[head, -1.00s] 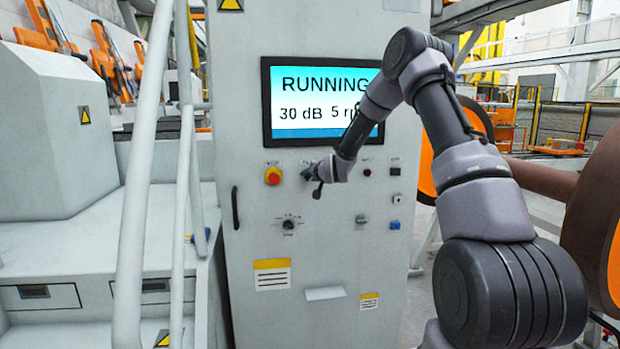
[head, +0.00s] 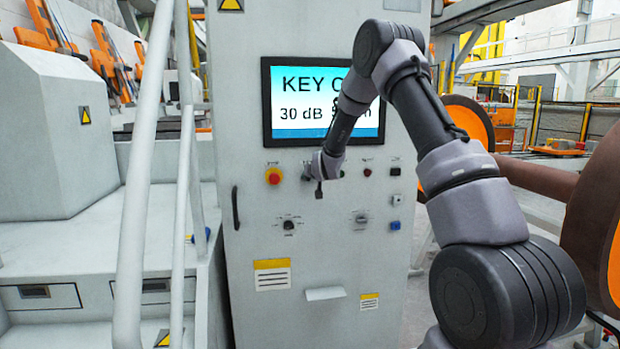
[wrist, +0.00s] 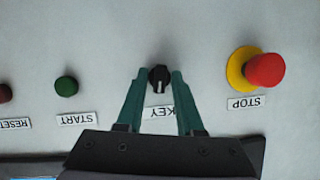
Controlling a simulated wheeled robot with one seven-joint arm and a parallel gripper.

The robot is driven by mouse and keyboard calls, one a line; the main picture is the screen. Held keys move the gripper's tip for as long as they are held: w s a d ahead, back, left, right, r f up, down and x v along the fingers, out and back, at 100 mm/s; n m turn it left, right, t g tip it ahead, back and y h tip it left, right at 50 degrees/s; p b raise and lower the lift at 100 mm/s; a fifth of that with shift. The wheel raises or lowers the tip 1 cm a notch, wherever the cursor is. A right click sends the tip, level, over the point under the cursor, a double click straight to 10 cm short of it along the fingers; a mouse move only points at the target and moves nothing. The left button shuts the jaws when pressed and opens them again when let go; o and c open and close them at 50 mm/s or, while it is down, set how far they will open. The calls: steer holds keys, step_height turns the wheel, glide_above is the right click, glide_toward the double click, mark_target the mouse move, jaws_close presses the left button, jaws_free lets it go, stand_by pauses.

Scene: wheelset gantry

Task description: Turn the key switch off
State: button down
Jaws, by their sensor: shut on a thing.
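The key switch (wrist: 159,79) is a small black knob with a pale line, above the upside-down KEY label (wrist: 158,112) in the wrist view. My gripper (wrist: 159,74) has its two green fingers on either side of the knob and is shut on it. The knob's line runs toward the label. In the head view my gripper (head: 308,174) is at the panel, just right of the red stop button, and hides the switch. The screen (head: 300,95) reads "KEY O" with the rest hidden behind my arm; "30 dB" shows below.
The red STOP button (wrist: 265,70) on its yellow ring is to the right in the wrist view. The green START button (wrist: 66,86) and the RESET button (wrist: 4,93) are to the left. White rails (head: 146,180) stand left of the cabinet (head: 240,270) in the head view.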

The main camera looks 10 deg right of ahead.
steer(key=shift+a+n+h, duration=0.2)
steer(key=shift+n+h, duration=1.6)
steer(key=shift+n, duration=0.8)
steer(key=c, duration=0.8)
jaws_free()
steer(key=shift+f, duration=0.1)
steer(key=shift+c, duration=0.2)
steer(key=shift+s, duration=0.1)
steer(key=v, duration=1)
steer(key=shift+s, duration=0.3)
steer(key=shift+a, duration=0.1)
